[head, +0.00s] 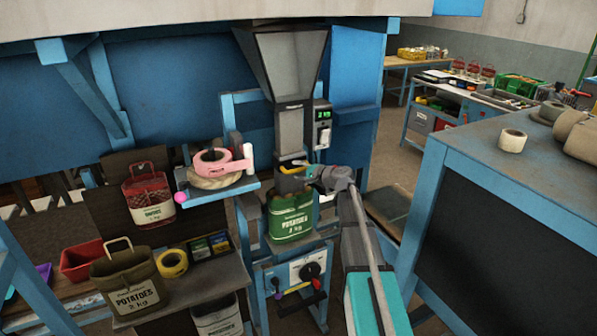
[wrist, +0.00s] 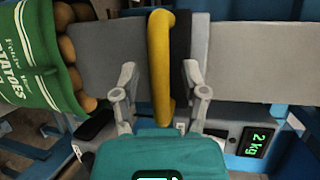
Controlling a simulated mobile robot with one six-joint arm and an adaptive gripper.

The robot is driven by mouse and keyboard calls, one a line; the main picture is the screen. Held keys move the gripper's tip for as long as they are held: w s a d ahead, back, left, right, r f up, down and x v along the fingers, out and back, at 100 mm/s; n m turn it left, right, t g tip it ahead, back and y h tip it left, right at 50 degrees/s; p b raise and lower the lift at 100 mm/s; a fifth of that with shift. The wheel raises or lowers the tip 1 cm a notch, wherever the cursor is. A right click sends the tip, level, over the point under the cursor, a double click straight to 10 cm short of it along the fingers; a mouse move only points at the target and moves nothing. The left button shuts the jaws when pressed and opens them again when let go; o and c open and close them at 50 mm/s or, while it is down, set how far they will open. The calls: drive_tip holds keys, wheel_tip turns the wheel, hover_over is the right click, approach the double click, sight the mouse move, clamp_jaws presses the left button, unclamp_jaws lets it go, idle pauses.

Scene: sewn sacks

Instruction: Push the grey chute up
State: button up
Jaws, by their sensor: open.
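The grey chute (head: 290,184) hangs under the funnel, with its lower end at the mouth of a green potato sack (head: 291,220). A yellow handle (head: 292,169) crosses its front. In the wrist view the yellow handle (wrist: 160,65) runs between the two fingers of my gripper (wrist: 160,75), and grey chute panel (wrist: 112,55) shows to its left. My gripper (head: 318,175) is open at the handle, from the right in the head view. I cannot tell whether a finger touches it. The sack (wrist: 40,60) shows potatoes in its mouth.
The funnel (head: 290,55) stands above. A display box (head: 322,122) is right of the chute; the display (wrist: 256,142) reads 2 kg. A shelf with pink tape (head: 212,161) sits close left. A blue bench (head: 500,165) stands right.

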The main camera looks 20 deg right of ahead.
clamp_jaws()
drive_tip(key=shift+r, duration=0.15)
wheel_tip(320, 180, up, 16)
drive_tip(key=p, duration=1.6)
drive_tip(key=shift+w, duration=0.1)
drive_tip(key=shift+r, duration=0.1)
unclamp_jaws()
